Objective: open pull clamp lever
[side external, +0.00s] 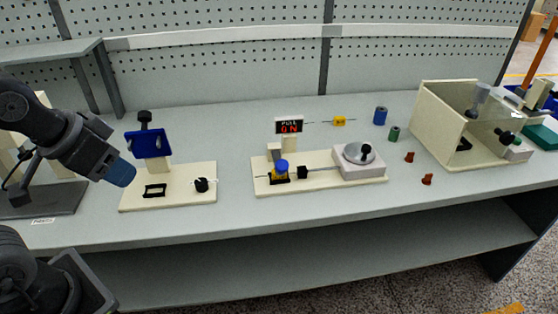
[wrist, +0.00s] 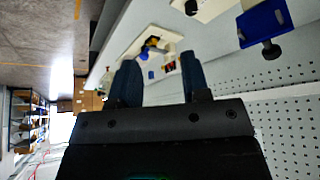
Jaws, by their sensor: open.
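A cream board (side external: 325,183) in the middle of the bench carries a small sign (side external: 290,125) reading "PULL ON". At its left end stands a clamp with a blue cap over a yellow body (side external: 281,170); it is too small to tell how its lever stands. A black block (side external: 302,172) is beside it on a thin rod. My gripper (side external: 121,174) is in the air at the left, well apart from the clamp. In the wrist view my gripper (wrist: 158,76) has its two blue fingers apart and nothing between them; the board (wrist: 148,62) shows beyond them.
A left board (side external: 140,203) carries a blue panel (side external: 148,143) and a black knob (side external: 201,185). A grey box with a round dial (side external: 358,154) is right of the clamp. A clear-fronted cabinet (side external: 440,120) and small spools (side external: 380,116) stand further right. The front strip is clear.

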